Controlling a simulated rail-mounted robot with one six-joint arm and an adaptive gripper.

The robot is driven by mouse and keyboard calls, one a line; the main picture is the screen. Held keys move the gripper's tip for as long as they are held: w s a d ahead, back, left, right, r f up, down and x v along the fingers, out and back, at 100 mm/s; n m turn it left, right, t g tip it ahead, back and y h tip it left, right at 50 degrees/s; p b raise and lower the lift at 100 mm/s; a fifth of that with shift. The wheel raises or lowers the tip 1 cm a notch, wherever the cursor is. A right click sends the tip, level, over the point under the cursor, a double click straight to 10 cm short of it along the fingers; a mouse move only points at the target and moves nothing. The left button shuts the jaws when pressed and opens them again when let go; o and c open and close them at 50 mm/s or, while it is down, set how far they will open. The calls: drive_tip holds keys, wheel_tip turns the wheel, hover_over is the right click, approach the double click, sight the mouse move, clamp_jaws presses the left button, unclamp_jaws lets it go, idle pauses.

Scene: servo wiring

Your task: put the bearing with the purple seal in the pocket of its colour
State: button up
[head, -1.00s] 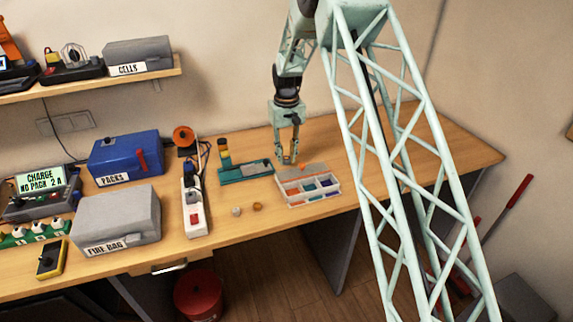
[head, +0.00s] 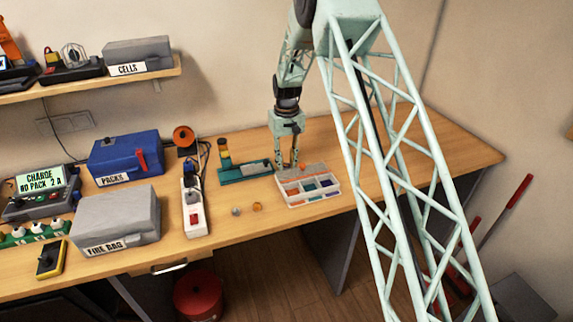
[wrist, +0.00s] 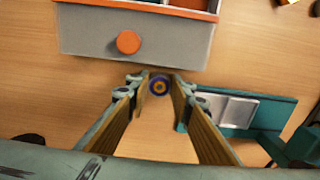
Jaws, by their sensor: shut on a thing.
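My gripper (wrist: 159,88) is shut on a small ring-shaped bearing (wrist: 159,85), which shows a blue-purple ring around an orange-brown middle between the fingertips. In the head view my gripper (head: 287,165) points down just behind the pocket tray, and the bearing is too small to make out there. The pale tray (head: 310,203) has several pockets with coloured floors, among them orange, teal and a bluish one. In the wrist view the tray's grey side (wrist: 85,32) with an orange rim lies ahead of the fingertips, and most pockets are out of frame.
An orange disc (wrist: 128,42) shows on the grey part beside the tray's rim. A teal holder (head: 245,172) stands left of my gripper. A grey piece (head: 236,211) and a brass-coloured piece (head: 257,206) lie on the bench. A white power strip (head: 194,210) is further left.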

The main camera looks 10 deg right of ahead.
sight(287, 166)
drive_tip(key=shift+f, duration=0.1)
drive_tip(key=o, duration=1)
drive_tip(key=shift+c, duration=0.2)
wheel_tip(287, 166, up, 12)
drive_tip(key=shift+p, duration=0.3)
idle(0.6)
